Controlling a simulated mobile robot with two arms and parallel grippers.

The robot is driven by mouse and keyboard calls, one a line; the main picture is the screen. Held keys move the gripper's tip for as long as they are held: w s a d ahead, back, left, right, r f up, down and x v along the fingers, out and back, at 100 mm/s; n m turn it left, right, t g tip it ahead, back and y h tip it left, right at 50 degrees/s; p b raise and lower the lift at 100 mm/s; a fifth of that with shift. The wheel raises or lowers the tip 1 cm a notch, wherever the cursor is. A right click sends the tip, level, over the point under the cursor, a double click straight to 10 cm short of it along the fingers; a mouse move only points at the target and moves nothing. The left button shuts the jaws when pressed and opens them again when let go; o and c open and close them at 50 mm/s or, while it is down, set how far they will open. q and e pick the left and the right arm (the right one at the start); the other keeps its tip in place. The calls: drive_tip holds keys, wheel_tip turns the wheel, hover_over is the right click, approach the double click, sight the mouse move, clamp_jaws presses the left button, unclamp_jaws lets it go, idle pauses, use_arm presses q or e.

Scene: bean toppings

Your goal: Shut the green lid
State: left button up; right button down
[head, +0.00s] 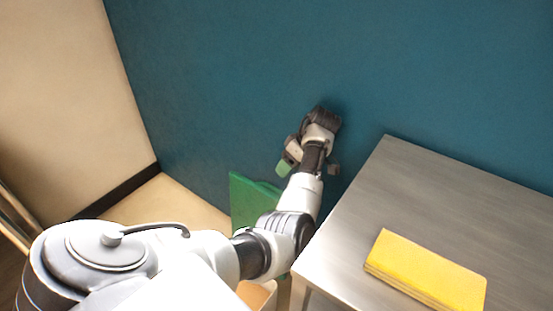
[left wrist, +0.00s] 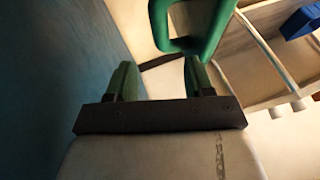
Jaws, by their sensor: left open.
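The green lid (head: 248,202) stands raised beside the metal table, close to the blue wall. My left forearm covers part of it, and what it is hinged to is hidden. My left gripper (head: 308,167) is beyond the lid's upper edge, near the wall. In the left wrist view its two green fingers (left wrist: 161,78) are apart with nothing between them. A green looped part (left wrist: 205,40) shows just past the fingertips there; I cannot tell whether it belongs to the lid or whether a finger touches it. My right gripper is not in view.
The metal table (head: 375,205) is at the right, with a yellow slab (head: 425,270) on it. The blue wall (head: 220,90) is close behind my left gripper. In the left wrist view, a pale wooden frame (left wrist: 250,60) and a blue object (left wrist: 302,20) are at the right.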

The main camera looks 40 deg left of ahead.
use_arm(q)
drive_tip(key=b+x, duration=0.1)
drive_tip(key=x, duration=0.8)
drive_tip(key=shift+b, duration=0.35)
drive_tip(key=shift+c, duration=0.5)
clamp_jaws()
